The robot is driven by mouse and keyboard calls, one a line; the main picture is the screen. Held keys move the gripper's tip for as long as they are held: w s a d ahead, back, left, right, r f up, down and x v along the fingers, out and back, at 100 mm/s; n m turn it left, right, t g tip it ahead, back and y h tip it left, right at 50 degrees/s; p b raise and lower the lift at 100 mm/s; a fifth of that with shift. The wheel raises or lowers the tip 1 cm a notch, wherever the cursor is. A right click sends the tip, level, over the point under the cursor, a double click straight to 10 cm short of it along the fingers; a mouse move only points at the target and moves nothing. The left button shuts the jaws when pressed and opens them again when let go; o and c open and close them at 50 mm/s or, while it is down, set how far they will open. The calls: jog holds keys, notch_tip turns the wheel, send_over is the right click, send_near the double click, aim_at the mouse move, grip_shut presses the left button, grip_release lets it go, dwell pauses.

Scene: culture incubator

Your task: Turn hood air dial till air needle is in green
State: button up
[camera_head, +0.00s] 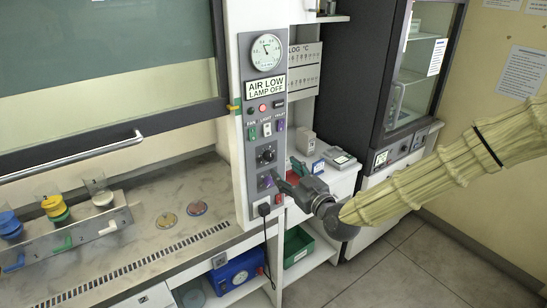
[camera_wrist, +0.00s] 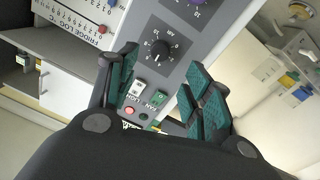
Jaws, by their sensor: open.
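The hood air dial (camera_head: 267,155) is a round black knob with a scale on the grey control panel. It also shows in the wrist view (camera_wrist: 160,50), marked AIR, between and beyond my fingertips. The round white gauge (camera_head: 266,52) is at the panel's top; its thin needle points up and left. A green band is too small to make out. A label (camera_head: 265,86) below the gauge reads "AIR LOW LAMP OFF". My gripper (camera_head: 286,173) is open and empty in front of the panel, just below and right of the dial. It also shows in the wrist view (camera_wrist: 162,72).
Several switches (camera_head: 266,130) and a red lamp (camera_head: 263,108) sit above the dial. A purple-marked control (camera_head: 267,182) is below it. The hood bench (camera_head: 150,228) with a rack (camera_head: 90,228) lies left. A dark incubator (camera_head: 370,75) stands right; open floor (camera_head: 400,265) is below.

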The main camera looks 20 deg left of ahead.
aim_at(270, 158)
jog(key=p+x, duration=0.3)
jog(key=x, duration=0.5)
jog(key=shift+w+a, duration=0.1)
jog(key=c, duration=1)
